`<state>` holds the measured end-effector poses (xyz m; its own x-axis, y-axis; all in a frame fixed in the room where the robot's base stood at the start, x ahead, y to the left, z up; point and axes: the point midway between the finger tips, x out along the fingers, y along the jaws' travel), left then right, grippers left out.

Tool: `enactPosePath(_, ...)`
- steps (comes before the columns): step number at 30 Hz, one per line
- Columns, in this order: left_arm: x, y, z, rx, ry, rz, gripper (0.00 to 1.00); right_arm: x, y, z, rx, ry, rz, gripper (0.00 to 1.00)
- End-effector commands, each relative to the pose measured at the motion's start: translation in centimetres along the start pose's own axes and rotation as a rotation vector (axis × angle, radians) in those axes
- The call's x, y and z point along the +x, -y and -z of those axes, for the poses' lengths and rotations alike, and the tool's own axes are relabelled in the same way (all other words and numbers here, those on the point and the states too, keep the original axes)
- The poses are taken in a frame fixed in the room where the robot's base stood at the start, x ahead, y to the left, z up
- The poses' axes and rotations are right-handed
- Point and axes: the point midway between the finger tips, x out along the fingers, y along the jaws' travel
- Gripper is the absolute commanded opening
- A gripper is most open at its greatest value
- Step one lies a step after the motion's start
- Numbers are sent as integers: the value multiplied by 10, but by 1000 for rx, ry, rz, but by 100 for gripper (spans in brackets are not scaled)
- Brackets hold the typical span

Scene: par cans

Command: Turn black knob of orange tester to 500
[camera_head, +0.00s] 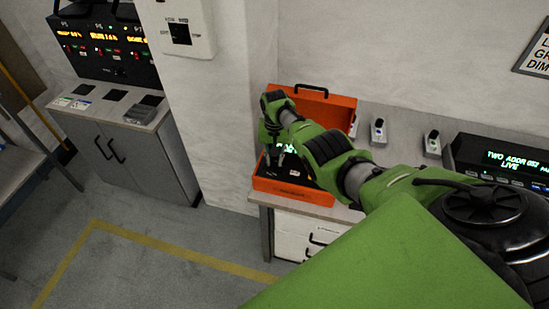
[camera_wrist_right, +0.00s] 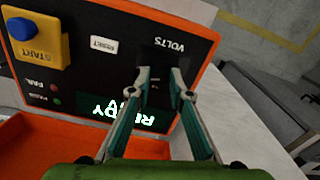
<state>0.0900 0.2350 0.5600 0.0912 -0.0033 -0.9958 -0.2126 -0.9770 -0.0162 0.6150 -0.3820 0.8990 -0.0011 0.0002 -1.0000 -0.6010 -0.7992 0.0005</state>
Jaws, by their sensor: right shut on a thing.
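The orange tester (camera_head: 293,193) is an open case on the counter, with its lid (camera_head: 335,100) raised at the back. In the right wrist view its black panel (camera_wrist_right: 105,75) appears upside down, with a VOLTS label and a lit green READY display (camera_wrist_right: 125,112). My right gripper (camera_head: 276,158) reaches down into the case from above. In the right wrist view my right gripper (camera_wrist_right: 160,75) is shut on the black knob (camera_wrist_right: 160,62) beside the VOLTS label. The knob is dark against the panel, and its pointer and scale cannot be read. My left gripper is out of view.
The panel also has a blue button on a yellow START block (camera_wrist_right: 38,40) and a RESET label (camera_wrist_right: 104,44). Two small grey devices (camera_head: 378,130) (camera_head: 432,143) and a black display console (camera_head: 500,160) stand on the counter to the right. A wall pillar (camera_head: 215,110) rises left of the case.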

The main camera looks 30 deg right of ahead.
Motion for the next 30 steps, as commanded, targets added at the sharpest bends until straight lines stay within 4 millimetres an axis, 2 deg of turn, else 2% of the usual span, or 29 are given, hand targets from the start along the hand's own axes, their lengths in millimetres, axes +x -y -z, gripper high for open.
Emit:
enactPosePath(12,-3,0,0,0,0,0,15,-2,1,2,204,-4,2,0)
enactPosePath(29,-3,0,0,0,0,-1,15,-2,1,2,236,-4,3,0)
enactPosePath(30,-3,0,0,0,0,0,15,-2,1,2,236,-4,3,21)
